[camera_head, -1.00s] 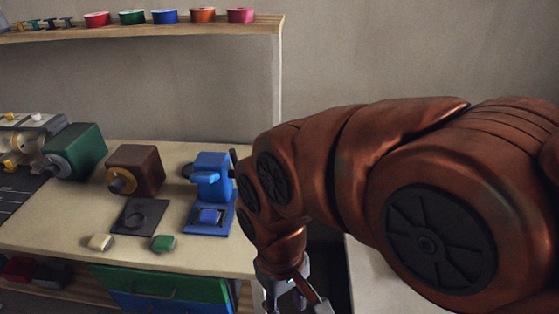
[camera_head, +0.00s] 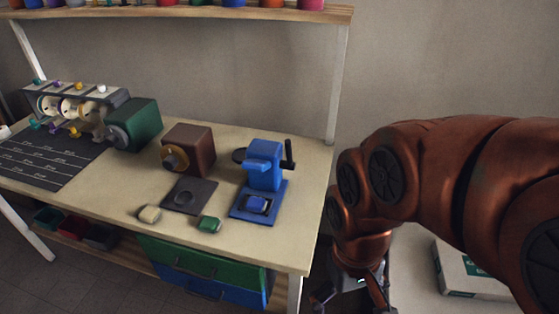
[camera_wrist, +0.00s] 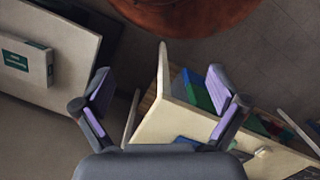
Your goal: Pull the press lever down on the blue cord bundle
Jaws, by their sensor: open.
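The blue press (camera_head: 263,165) stands on the right part of the workbench in the head view. Its black lever (camera_head: 289,155) sticks up at its right side. A small blue piece, likely the blue cord bundle (camera_head: 257,204), lies on the press base (camera_head: 244,212). My gripper (camera_wrist: 158,90) is open and empty, its two purple-padded fingers spread apart in the wrist view. In the head view it hangs low, to the right of the bench and apart from the press. The wrist view does not clearly show the press.
The workbench (camera_head: 105,204) also carries a brown box (camera_head: 187,147), a green box (camera_head: 137,124), a dark plate (camera_head: 190,196), a cream piece (camera_head: 149,214) and a green piece (camera_head: 209,224). A shelf (camera_head: 200,13) runs above. A white box (camera_head: 465,270) is at right.

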